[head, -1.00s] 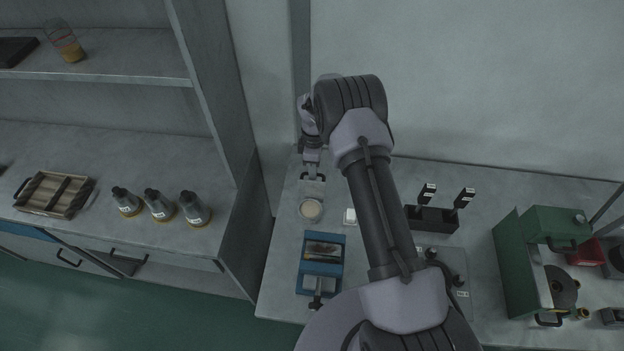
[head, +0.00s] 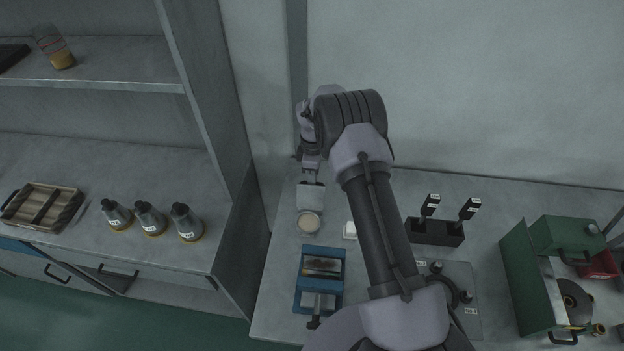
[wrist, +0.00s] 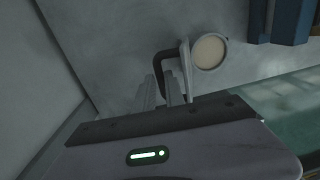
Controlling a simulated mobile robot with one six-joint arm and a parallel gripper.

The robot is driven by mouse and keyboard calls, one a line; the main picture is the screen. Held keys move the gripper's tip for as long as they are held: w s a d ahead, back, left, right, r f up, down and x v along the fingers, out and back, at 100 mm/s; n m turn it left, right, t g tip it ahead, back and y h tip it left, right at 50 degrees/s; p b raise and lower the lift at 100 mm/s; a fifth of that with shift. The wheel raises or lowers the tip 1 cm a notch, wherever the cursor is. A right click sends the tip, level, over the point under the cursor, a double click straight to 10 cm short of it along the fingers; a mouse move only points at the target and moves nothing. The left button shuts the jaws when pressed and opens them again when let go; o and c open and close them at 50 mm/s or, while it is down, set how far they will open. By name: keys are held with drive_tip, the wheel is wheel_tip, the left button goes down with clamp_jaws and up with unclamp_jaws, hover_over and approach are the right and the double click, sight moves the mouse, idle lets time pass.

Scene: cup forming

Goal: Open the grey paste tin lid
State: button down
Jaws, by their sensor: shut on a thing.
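The grey paste tin (head: 308,223) stands on the bench with its round top uncovered and pale cream paste showing; it also shows in the wrist view (wrist: 209,53). Its grey lid (head: 311,198) stands up at the tin's far side. In the wrist view the lid (wrist: 186,68) is seen nearly edge-on beside the tin, with a dark bracket handle (wrist: 160,62) on its outer face. My gripper (wrist: 166,88) is shut on the handle. In the head view my gripper (head: 311,171) is just beyond the lid, and the fingertips are hard to make out.
A black holder (head: 435,232) and a green box (head: 540,260) are farther right. A wall closes off the back; a cabinet side (head: 240,240) stands left.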

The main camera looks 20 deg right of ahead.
drive_tip(key=shift+w+d, duration=0.2)
drive_tip(key=shift+w, duration=0.1)
drive_tip(key=c, duration=1.7)
unclamp_jaws()
drive_tip(key=shift+c, duration=0.2)
drive_tip(key=shift+o, duration=1.3)
drive_tip(key=shift+w+d+f, duration=0.1)
drive_tip(key=shift+w+f, duration=0.05)
drive_tip(key=shift+w, duration=0.1)
drive_tip(key=shift+s, duration=0.1)
wheel_tip(320, 180, up, 17)
drive_tip(key=w+p, duration=0.1)
drive_tip(key=p, duration=0.2)
drive_tip(key=shift+w+d, duration=0.15)
drive_tip(key=shift+d, duration=0.05)
drive_tip(key=shift+c, duration=0.4)
